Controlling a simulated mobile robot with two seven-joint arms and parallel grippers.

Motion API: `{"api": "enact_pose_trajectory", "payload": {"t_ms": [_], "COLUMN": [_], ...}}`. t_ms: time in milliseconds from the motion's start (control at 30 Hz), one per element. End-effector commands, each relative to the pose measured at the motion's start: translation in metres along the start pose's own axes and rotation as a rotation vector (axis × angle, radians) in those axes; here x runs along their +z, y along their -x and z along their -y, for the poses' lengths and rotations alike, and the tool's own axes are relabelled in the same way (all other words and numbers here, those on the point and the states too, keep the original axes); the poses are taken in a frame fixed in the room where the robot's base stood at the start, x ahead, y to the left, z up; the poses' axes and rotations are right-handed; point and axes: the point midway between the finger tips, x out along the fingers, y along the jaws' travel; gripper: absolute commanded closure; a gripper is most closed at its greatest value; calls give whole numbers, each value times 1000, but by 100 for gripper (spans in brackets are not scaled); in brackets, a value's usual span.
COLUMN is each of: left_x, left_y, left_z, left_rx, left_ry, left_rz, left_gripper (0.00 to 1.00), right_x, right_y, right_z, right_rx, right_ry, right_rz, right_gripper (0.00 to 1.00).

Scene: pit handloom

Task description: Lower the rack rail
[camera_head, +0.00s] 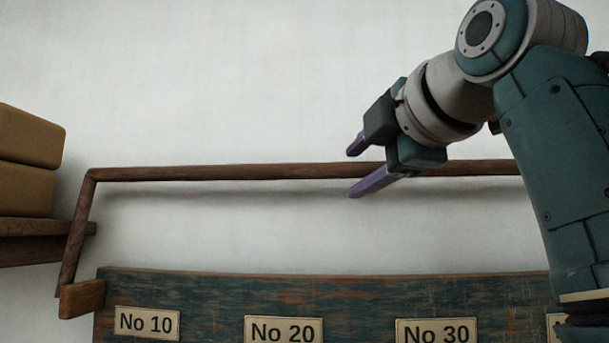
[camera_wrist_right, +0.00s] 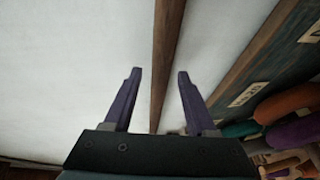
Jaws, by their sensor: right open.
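The rack rail (camera_head: 230,173) is a brown wooden bar running level across the wall. At its left end a side arm slopes down to a wooden block beside the rack board (camera_head: 200,290). My right gripper (camera_head: 352,170) is open at the rail, its purple fingers pointing left in the head view, one above and one below the rail line. In the right wrist view the rail (camera_wrist_right: 165,60) passes between the two open fingertips (camera_wrist_right: 158,75), with gaps on both sides. My right arm hides the rail's right part. My left gripper is not in view.
The blue-green worn board carries labels No 10 (camera_head: 146,322), No 20 (camera_head: 283,330) and No 30 (camera_head: 436,331). Brown boxes (camera_head: 28,160) sit on a shelf (camera_head: 40,240) at the left. Coloured rolls (camera_wrist_right: 285,105) show below the board. The wall above the rail is bare.

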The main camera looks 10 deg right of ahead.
Motion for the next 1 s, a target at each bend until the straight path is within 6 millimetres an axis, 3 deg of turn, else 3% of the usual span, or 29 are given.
{"api": "enact_pose_trajectory", "payload": {"t_ms": [233,700,1000], "left_x": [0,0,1], "left_y": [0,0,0], "left_z": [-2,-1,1], "left_rx": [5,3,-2], "left_ry": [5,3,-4], "left_rz": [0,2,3], "left_gripper": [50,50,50], "right_x": [0,0,0], "right_y": [0,0,0], "right_z": [0,0,0], "right_rx": [0,0,0], "right_ry": [0,0,0], "right_rz": [0,0,0], "right_gripper": [45,98,100]}}
